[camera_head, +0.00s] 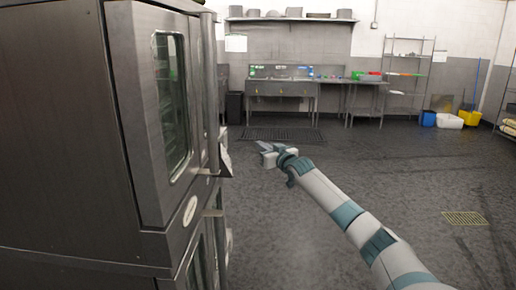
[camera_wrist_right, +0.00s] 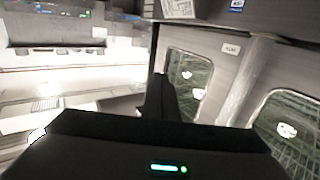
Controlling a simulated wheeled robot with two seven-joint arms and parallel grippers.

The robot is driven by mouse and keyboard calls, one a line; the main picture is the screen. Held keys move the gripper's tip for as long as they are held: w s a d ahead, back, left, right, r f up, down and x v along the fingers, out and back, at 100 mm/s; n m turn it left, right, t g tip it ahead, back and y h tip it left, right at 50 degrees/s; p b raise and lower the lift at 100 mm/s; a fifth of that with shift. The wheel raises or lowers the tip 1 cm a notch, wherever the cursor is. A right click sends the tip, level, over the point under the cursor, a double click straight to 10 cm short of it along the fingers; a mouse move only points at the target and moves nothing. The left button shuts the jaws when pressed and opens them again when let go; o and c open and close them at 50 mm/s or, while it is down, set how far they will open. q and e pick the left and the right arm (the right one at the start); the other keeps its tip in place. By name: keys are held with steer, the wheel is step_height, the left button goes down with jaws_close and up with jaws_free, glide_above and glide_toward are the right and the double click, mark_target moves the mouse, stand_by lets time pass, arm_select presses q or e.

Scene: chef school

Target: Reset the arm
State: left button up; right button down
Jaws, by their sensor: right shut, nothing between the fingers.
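My right arm reaches in from the lower right of the head view, stretched forward over the open floor. Its gripper (camera_head: 266,152) is shut and empty, a little to the right of the steel oven (camera_head: 150,200) and apart from it in the picture. In the right wrist view, the dark fingers (camera_wrist_right: 160,95) stand together in front of the gripper body, with the oven's glass doors (camera_wrist_right: 188,80) behind and to the right. My left gripper is in neither view.
A sink counter (camera_head: 283,88) and wire shelf (camera_head: 405,75) stand at the far wall. Yellow, white (camera_head: 449,121) and blue bins are at the far right. The middle floor (camera_head: 390,170) is clear.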

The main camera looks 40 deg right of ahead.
steer(key=shift+f, duration=0.15)
